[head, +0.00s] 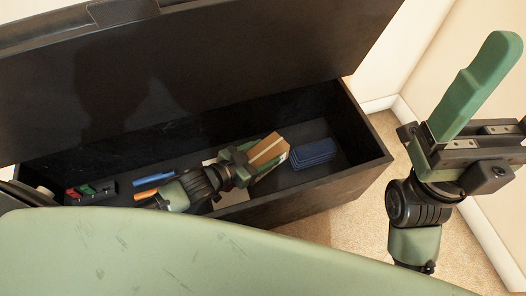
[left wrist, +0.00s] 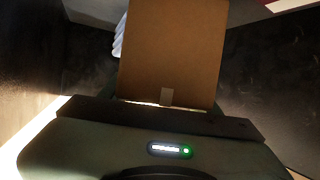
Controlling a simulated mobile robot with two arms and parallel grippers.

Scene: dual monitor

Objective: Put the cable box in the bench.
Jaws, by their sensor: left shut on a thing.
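The cable box, a brown cardboard box (head: 267,150) with a lighter tape strip, is inside the open black bench (head: 374,168). My left gripper (head: 251,168) reaches down into the bench and is shut on the box. In the left wrist view the box (left wrist: 170,50) stands out ahead of the gripper, with a small tape tab at its near end. I cannot tell whether the box touches the bench floor. My right gripper (head: 480,95) is raised at the right, outside the bench; its fingers overlap, so its opening is unclear.
The bench lid (head: 200,60) is raised at the back. Inside the bench, a dark blue item (head: 313,153) lies right of the box. A dark tray (head: 100,192) with red and green items and blue and orange items (head: 153,181) lie at the left. Carpet (head: 350,225) is clear at the right.

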